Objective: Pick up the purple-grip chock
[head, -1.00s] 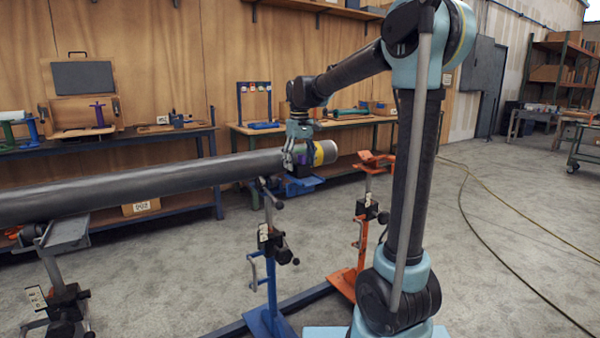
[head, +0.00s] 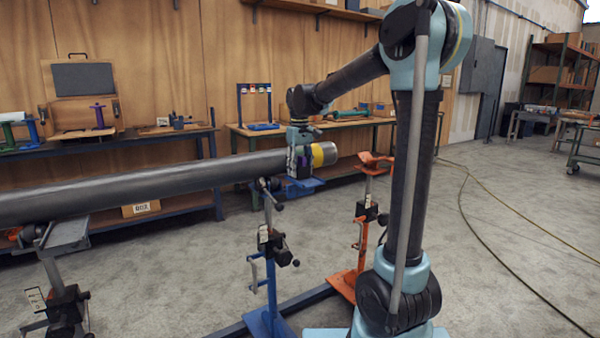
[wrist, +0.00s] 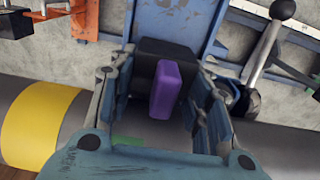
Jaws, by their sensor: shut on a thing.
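The purple-grip chock (wrist: 165,90), a black block with an upright purple grip, is between my gripper's fingers in the wrist view. My gripper (wrist: 160,110) is shut on it. In the head view my gripper (head: 300,165) points down beside the pipe's yellow-banded end, and a bit of purple shows between the fingers. The chock is over or on the blue support plate (wrist: 165,20); I cannot tell whether it touches the plate.
The long dark pipe (head: 130,187) with a yellow band (head: 324,154) lies on stands, close to my gripper. A blue stand (head: 268,260) and an orange stand (head: 362,240) rise from the floor. Benches line the wall behind.

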